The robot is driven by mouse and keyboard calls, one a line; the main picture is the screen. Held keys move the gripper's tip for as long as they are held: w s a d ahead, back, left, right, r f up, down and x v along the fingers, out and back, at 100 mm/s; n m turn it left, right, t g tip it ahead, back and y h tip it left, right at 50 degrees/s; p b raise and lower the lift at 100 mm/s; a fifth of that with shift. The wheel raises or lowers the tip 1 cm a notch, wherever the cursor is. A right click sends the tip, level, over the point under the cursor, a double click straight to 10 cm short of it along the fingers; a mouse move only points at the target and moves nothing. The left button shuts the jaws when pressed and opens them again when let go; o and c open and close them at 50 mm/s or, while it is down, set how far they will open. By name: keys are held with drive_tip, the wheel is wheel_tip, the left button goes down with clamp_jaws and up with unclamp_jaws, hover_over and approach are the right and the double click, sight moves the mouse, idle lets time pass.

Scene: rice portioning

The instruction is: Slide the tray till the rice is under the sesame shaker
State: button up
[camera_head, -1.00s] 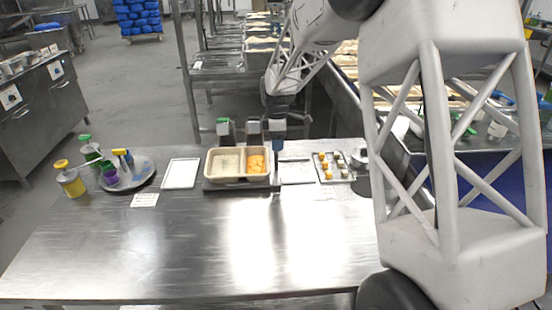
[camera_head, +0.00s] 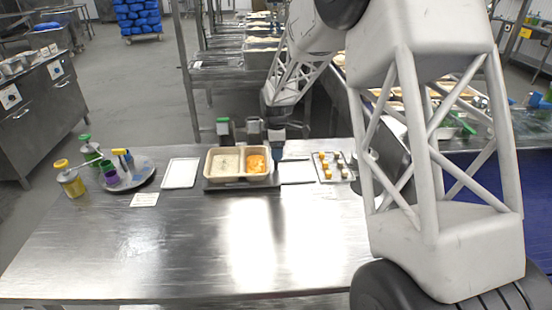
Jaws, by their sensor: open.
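A beige two-compartment tray (camera_head: 238,179) sits on a dark flat base (camera_head: 212,186) near the back of the steel table. Its left compartment holds pale, whitish rice (camera_head: 227,163); its right one holds orange food (camera_head: 256,162). My gripper (camera_head: 278,161) points down just beside the tray's right end. Its fingers are open but too small to see clearly; contact with the tray cannot be told.
A white board (camera_head: 182,173) lies left of the tray and another pale sheet (camera_head: 297,172) right of it. Farther right is a small tray of food pieces (camera_head: 323,170). A round plate (camera_head: 142,182) with bottles stands at left. The front of the table (camera_head: 190,250) is clear.

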drive_tip(key=shift+f, duration=2)
clamp_jaws()
drive_tip(key=d, duration=1.1)
drive_tip(key=shift+d, duration=0.25)
unclamp_jaws()
drive_tip(key=shift+r, duration=0.1)
wheel_tip(320, 180, up, 8)
drive_tip(key=shift+f, duration=0.2)
